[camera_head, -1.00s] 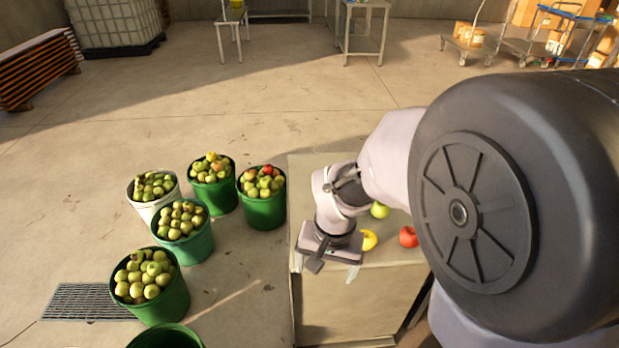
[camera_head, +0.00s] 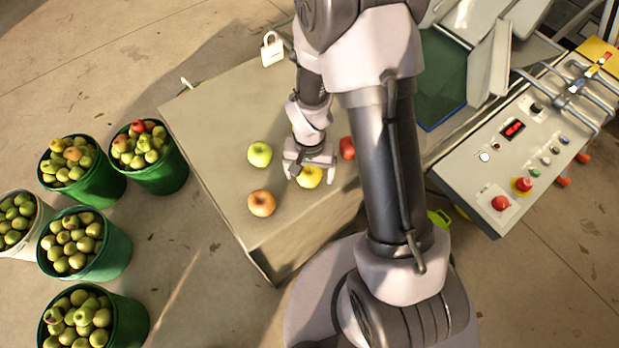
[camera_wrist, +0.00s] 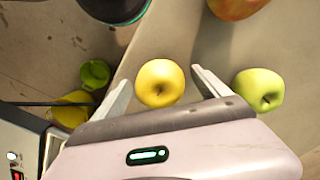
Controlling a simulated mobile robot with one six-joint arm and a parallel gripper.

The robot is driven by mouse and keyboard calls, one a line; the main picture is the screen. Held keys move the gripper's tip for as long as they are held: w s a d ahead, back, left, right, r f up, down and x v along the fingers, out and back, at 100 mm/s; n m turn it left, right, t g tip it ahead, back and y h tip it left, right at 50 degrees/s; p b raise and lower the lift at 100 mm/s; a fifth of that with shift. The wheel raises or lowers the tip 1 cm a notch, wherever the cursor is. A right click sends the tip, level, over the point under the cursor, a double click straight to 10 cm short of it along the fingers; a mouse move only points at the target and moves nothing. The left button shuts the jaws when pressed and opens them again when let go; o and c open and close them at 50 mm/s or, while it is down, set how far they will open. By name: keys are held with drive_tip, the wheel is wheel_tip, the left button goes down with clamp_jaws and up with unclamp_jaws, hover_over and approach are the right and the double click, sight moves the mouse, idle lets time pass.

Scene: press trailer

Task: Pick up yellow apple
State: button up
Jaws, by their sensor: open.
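The yellow apple (camera_head: 310,177) sits on the grey table top (camera_head: 215,130), partly hidden by my gripper in the head view. In the wrist view the yellow apple (camera_wrist: 160,83) shows between the two fingers. My gripper (camera_head: 311,172) is open and lies over the apple; in the wrist view my gripper (camera_wrist: 160,88) has one finger to each side of it, with gaps showing. I cannot tell whether the fingers are down at the apple's height.
A green apple (camera_head: 260,154) and an orange-red apple (camera_head: 262,203) lie left of my gripper. A red apple (camera_head: 347,148) lies just right. A control panel (camera_head: 510,150) stands right, and green buckets of apples (camera_head: 150,158) stand left on the floor.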

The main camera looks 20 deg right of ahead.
drive_tip(key=shift+f, duration=0.65)
drive_tip(key=shift+r, duration=0.15)
drive_tip(key=shift+c, duration=0.4)
drive_tip(key=shift+w, duration=0.1)
drive_tip(key=c, duration=1.5)
